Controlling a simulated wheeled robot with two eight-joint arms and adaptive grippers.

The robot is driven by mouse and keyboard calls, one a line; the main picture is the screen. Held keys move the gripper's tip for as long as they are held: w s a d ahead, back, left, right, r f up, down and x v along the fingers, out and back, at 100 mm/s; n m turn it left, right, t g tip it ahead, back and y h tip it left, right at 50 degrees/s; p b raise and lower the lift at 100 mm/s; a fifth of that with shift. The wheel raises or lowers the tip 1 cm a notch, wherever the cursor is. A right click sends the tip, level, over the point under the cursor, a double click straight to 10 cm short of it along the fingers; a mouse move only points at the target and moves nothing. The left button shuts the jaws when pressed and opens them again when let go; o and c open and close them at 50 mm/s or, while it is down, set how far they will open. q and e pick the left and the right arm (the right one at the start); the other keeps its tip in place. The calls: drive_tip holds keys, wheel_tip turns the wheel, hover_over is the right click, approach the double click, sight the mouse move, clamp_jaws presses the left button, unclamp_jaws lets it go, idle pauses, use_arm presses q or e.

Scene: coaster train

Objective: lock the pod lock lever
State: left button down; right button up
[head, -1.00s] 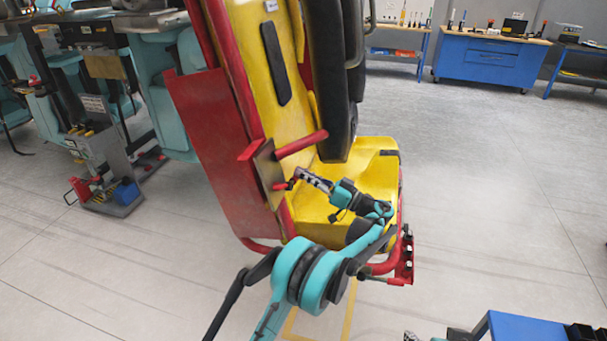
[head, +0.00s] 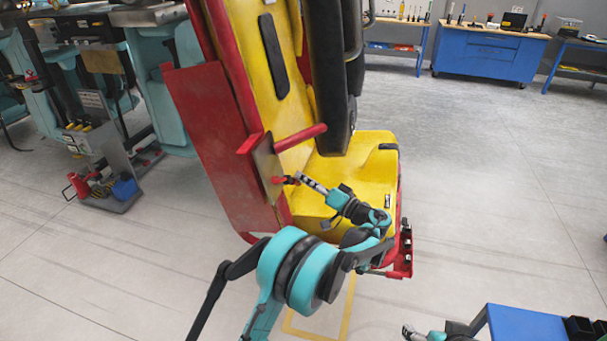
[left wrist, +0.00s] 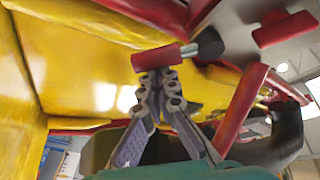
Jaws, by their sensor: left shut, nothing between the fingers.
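The pod lock lever, with a short red grip (head: 278,180), sticks out beside a brownish plate (head: 264,160) on the side of the yellow and red seat pod (head: 352,170). My right gripper (head: 408,331) shows only partly at the bottom edge, away from the pod.
A red bar (head: 300,138) juts out above the lever. A black padded restraint (head: 333,80) hangs in front of the seat back. A blue table (head: 525,325) stands at the bottom right.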

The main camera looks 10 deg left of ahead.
use_arm(q)
drive_tip(key=m+h, duration=0.1)
drive_tip(key=m, duration=0.1)
drive_tip(key=s+f+m+h, duration=0.1)
drive_tip(key=m, duration=0.1)
drive_tip(key=s+m+t+h+p, duration=0.1)
drive_tip(key=m, duration=0.1)
drive_tip(key=shift+d+f, duration=0.2)
drive_tip(key=shift+f, duration=0.15)
drive_tip(key=m, duration=0.1)
drive_tip(key=s+m+h, duration=0.1)
drive_tip(key=shift+s+f+m, duration=0.3)
drive_tip(key=shift+f, duration=0.05)
drive_tip(key=shift+s, duration=0.15)
